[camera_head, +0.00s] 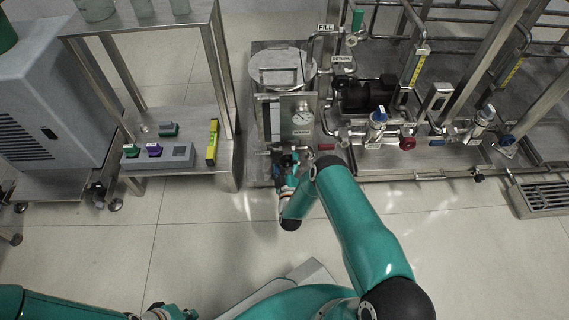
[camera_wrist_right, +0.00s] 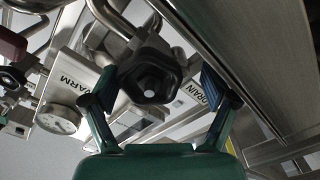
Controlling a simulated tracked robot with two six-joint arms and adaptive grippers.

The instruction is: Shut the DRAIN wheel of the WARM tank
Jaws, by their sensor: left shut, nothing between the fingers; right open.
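The WARM tank (camera_head: 282,66) is a steel vessel at the left end of the skid in the head view. Its WARM plate (camera_wrist_right: 72,72) and round gauge (camera_wrist_right: 58,118) show at the left of the right wrist view. The DRAIN wheel (camera_wrist_right: 150,76) is a black lobed handwheel, with the DRAIN label (camera_wrist_right: 194,91) beside it. My right gripper (camera_wrist_right: 160,88) is open, one finger on each side of the wheel; contact cannot be told. In the head view my right gripper (camera_head: 288,164) largely hides the wheel. My left gripper (camera_head: 172,313) is shut and empty at the bottom edge.
Pipes, a black pump (camera_head: 365,94), a red wheel (camera_head: 407,143) and a blue wheel (camera_head: 507,140) lie to the right on the skid. A steel cart (camera_head: 215,178) with a yellow level (camera_head: 212,142) stands left. The floor in front is clear.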

